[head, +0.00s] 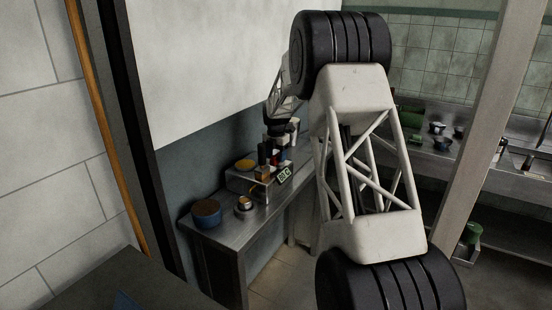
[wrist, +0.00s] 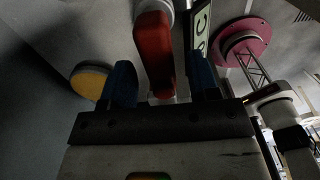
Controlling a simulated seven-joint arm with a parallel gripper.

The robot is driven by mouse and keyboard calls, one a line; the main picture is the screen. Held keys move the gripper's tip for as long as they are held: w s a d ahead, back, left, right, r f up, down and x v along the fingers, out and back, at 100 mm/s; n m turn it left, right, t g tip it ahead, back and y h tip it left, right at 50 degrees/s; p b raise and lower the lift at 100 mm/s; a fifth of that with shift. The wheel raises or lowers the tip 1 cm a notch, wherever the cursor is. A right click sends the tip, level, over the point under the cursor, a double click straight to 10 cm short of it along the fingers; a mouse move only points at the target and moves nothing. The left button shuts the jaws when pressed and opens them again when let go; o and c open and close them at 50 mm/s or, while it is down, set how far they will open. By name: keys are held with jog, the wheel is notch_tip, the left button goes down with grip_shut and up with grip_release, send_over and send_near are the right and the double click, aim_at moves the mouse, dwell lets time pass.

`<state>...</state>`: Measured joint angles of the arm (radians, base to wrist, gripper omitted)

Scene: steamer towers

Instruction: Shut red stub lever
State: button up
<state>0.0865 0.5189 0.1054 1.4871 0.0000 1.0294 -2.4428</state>
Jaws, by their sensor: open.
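The red stub lever (wrist: 154,52) shows large in the wrist view as a thick rounded red bar. It lies in the gap between the two blue fingertips of my gripper (wrist: 163,82), with its lower end near the gripper body. My gripper is open, with a finger on each side of the lever. I cannot tell whether either finger touches it. In the head view the gripper (head: 270,149) is small and dark over the metal unit on the counter. A bit of red (head: 274,158) shows there; the lever's exact angle is unclear.
A label plate (wrist: 199,28) stands right of the lever, close to the right finger. A yellow disc (wrist: 88,82) is at left, and a pink disc (wrist: 243,40) at right. On the metal counter (head: 228,231) stand a blue pot (head: 206,217) and a small bowl (head: 244,210).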

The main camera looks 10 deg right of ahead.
jog(key=shift+f, duration=0.5)
jog(key=shift+c, duration=0.4)
jog(key=c, duration=0.8)
jog(key=shift+c, duration=0.2)
